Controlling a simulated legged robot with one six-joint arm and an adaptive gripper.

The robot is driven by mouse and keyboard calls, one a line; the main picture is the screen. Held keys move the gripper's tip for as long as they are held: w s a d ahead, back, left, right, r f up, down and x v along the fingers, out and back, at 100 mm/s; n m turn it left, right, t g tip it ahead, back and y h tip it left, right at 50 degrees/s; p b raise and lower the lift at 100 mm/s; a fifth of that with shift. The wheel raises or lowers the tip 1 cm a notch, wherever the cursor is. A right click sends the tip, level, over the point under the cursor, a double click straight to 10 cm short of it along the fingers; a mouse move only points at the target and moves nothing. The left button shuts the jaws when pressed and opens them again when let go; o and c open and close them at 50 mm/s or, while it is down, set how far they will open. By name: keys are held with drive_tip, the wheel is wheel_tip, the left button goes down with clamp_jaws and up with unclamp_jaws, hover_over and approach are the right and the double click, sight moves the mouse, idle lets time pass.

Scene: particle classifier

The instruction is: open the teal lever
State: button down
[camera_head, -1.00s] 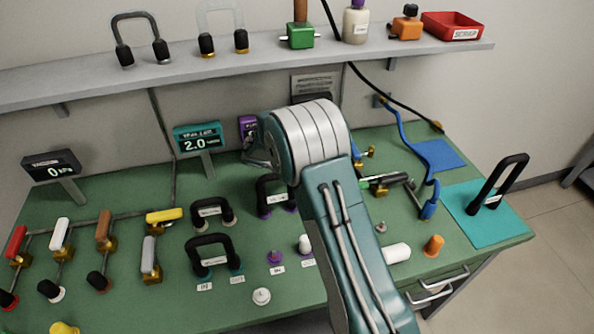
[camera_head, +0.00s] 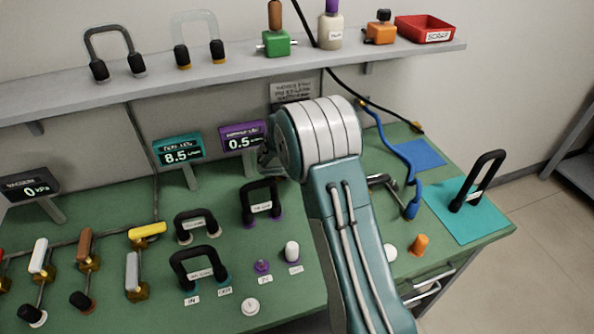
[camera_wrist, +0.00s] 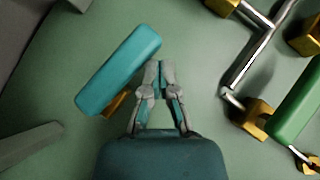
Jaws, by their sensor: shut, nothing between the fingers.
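The teal lever (camera_wrist: 118,72) shows in the wrist view, left of my gripper, with its handle slanting from lower left to upper right above a brass valve body (camera_wrist: 116,103). My gripper (camera_wrist: 160,70) is shut and empty; its fingertips are close beside the handle's right end. I cannot tell whether they touch it. In the head view my arm hides the lever and the fingertips. The teal display (camera_head: 178,151) reads 8.5.
A green lever (camera_wrist: 297,103) and metal pipe (camera_wrist: 252,55) are right of my gripper. A purple display (camera_head: 243,136) reads 0.5. Black handles (camera_head: 198,266) stand on the left bench; a black handle (camera_head: 478,180) stands on a teal mat at right. A shelf (camera_head: 230,75) runs above.

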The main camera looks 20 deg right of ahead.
drive_tip(key=shift+w+d, duration=0.2)
drive_tip(key=shift+w, duration=0.1)
idle(0.6)
drive_tip(key=v, duration=1.2)
drive_tip(key=shift+w+f, duration=0.1)
